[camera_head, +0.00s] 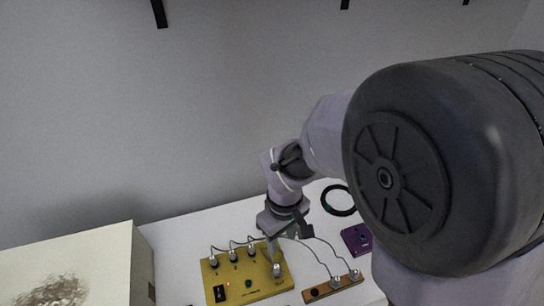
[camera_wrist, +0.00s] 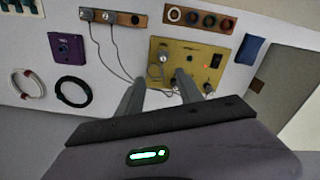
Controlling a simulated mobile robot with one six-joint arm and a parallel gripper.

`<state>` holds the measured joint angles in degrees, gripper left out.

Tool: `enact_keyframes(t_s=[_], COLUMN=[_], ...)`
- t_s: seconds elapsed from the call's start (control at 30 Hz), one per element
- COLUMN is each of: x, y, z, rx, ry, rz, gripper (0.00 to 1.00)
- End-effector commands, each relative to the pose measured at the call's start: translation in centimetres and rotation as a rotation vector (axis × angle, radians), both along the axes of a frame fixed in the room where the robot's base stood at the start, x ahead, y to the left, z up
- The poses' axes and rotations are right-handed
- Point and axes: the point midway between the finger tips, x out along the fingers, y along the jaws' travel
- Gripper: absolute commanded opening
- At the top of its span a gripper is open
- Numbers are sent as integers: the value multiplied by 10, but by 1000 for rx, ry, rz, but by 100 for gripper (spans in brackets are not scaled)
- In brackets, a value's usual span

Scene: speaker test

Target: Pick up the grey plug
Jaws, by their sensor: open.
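A yellow panel (camera_head: 222,285) lies on the white table; it also shows in the wrist view (camera_wrist: 225,50). Several grey plugs are on it. Three with cables stand along its far edge, one of them at the left (camera_head: 213,260). Another grey plug (camera_head: 276,269) stands near its right side, and it shows in the wrist view (camera_wrist: 155,71). My gripper (camera_head: 276,256) is above that side of the panel, pointing down. In the wrist view, its fingers (camera_wrist: 160,80) are apart, with this plug seen between and just beyond the tips. I cannot tell the remaining height.
A brown strip (camera_head: 318,292) with two plugs is beside the panel; cables run from it to the panel's far side, close to my gripper. A purple box (camera_head: 356,238) and a black ring (camera_head: 338,200) lie to the right. A large pale box (camera_head: 140,265) stands left.

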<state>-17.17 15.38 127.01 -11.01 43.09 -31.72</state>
Motion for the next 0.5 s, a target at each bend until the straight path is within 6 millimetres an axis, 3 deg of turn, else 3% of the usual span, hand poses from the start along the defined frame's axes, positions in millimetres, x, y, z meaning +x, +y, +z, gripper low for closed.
enact_keyframes(t_s=[0.13, 0.3, 0.5], x=[0, 0, 0], y=[2, 2, 2], z=[-32, -86, -125], rx=[-7, -6, -5], ry=[12, 13, 10], rz=[23, 20, 18], gripper=[43, 43, 43])
